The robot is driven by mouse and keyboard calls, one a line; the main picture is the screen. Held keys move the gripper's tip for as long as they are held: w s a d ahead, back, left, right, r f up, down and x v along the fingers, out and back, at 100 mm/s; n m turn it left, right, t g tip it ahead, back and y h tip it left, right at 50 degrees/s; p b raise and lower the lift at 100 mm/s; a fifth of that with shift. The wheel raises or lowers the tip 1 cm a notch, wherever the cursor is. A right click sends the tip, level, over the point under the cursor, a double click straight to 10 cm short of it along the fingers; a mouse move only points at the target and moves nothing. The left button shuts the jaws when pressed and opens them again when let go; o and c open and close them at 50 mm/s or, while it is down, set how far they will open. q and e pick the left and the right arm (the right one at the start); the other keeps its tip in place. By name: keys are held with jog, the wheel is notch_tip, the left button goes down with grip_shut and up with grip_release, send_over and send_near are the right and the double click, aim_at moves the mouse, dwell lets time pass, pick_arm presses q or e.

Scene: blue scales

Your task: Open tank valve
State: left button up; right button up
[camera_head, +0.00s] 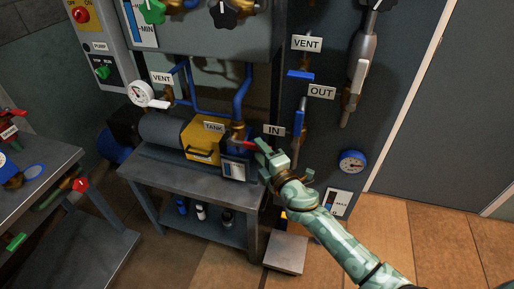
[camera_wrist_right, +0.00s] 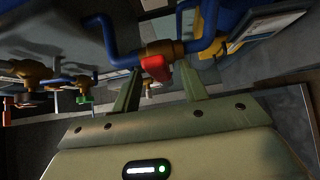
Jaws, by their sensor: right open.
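The tank valve shows in the right wrist view as a brass body (camera_wrist_right: 163,47) on a blue pipe, with a red handle (camera_wrist_right: 157,69). In the head view the TANK label (camera_head: 214,126) stands beside the brass fitting on the blue pipe, and a red handle (camera_head: 243,143) shows just left of my gripper. My right gripper (camera_head: 264,153) is open at this handle. In the wrist view its two fingers (camera_wrist_right: 158,84) stand on either side of the red handle; contact cannot be made out. My left gripper is not in view.
A grey bench (camera_head: 165,176) carries the yellow and grey pump unit (camera_head: 201,147). A dark panel at right holds blue-handled VENT (camera_head: 300,75) and OUT (camera_head: 299,122) valves and a blue gauge (camera_head: 352,161). Another workbench (camera_head: 80,226) is at left. Open tiled floor lies at lower right.

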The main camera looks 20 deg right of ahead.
jog(key=shift+w+a, duration=0.15)
jog(key=shift+w, duration=0.55)
jog(key=shift+w+a, duration=0.1)
jog(key=shift+w, duration=0.55)
